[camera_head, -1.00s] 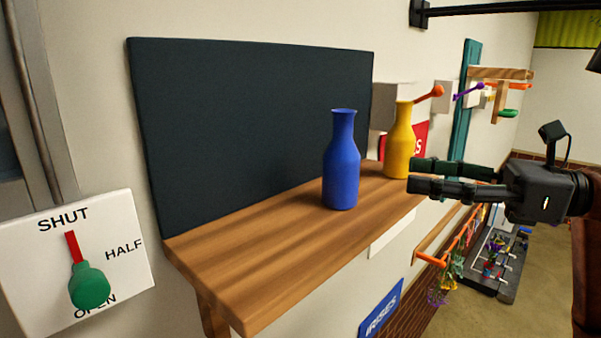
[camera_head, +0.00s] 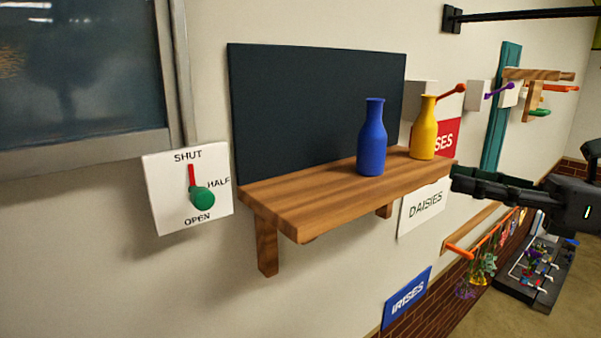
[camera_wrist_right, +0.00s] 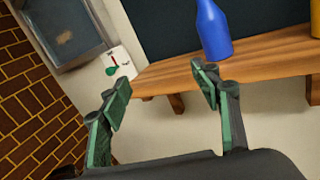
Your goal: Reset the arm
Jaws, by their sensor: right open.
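My right gripper (camera_head: 503,186) comes in from the right, in front of the right end of the wooden shelf (camera_head: 300,205). In the right wrist view my right gripper (camera_wrist_right: 165,90) has its two fingers apart with nothing between them. A blue bottle (camera_head: 371,140) and a yellow bottle (camera_head: 424,130) stand upright on the shelf, apart from the fingers. The blue bottle (camera_wrist_right: 213,30) also shows in the wrist view, beyond the right finger. My left gripper is not in view.
A dial plate (camera_head: 165,205) with a green knob (camera_head: 202,198) is on the wall left of the shelf. A dark panel (camera_head: 300,105) backs the shelf. Signs hang below, including a blue one (camera_head: 407,297). A rail (camera_head: 485,232) and dark rack (camera_head: 525,290) are at lower right.

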